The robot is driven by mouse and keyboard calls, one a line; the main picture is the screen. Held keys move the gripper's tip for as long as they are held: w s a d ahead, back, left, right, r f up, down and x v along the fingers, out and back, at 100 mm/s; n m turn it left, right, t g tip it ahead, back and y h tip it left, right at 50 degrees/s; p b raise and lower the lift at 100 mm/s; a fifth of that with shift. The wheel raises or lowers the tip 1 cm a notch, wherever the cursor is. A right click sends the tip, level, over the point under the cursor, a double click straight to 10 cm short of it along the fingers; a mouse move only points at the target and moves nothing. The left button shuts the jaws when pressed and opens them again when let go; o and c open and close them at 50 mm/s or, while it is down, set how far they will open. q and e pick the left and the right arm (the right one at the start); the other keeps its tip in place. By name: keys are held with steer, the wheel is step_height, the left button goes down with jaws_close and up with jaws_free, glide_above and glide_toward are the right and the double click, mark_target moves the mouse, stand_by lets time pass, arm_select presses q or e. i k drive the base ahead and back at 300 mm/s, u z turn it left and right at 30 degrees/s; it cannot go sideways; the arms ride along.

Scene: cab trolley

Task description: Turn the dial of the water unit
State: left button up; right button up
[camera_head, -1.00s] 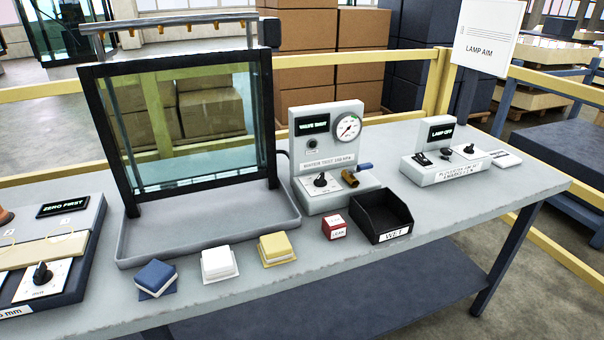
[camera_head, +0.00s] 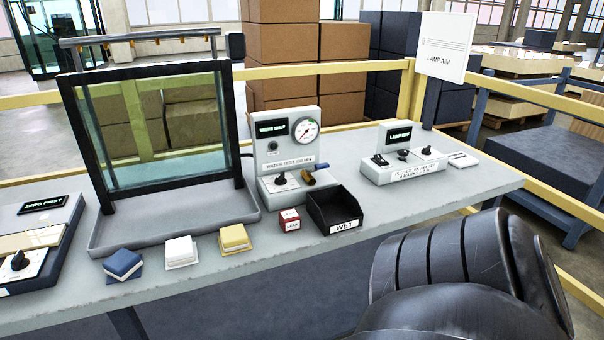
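The water unit (camera_head: 288,143) is a pale grey box with an upright back panel, standing on the bench right of the framed glass pane. Its panel has a small dark display with green text, a round white gauge (camera_head: 305,129) with a red mark, and a small dark knob. On its sloped front is a black dial (camera_head: 280,178) on a white plate. A brass valve with a blue handle (camera_head: 315,173) sits at its right side. Neither gripper shows in the head view; a dark part of my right arm fills the lower right.
A black bin (camera_head: 333,209) labelled WET and a small red box (camera_head: 289,219) stand in front of the unit. Blue, white and yellow sponges (camera_head: 235,239) lie along the front edge. A lamp unit (camera_head: 403,152) stands to the right. The glass pane (camera_head: 160,130) stands in a tray.

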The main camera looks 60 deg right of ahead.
mark_target(281, 180)
steer(key=u, duration=0.3)
steer(key=k, duration=0.35)
steer(key=z, duration=1.2)
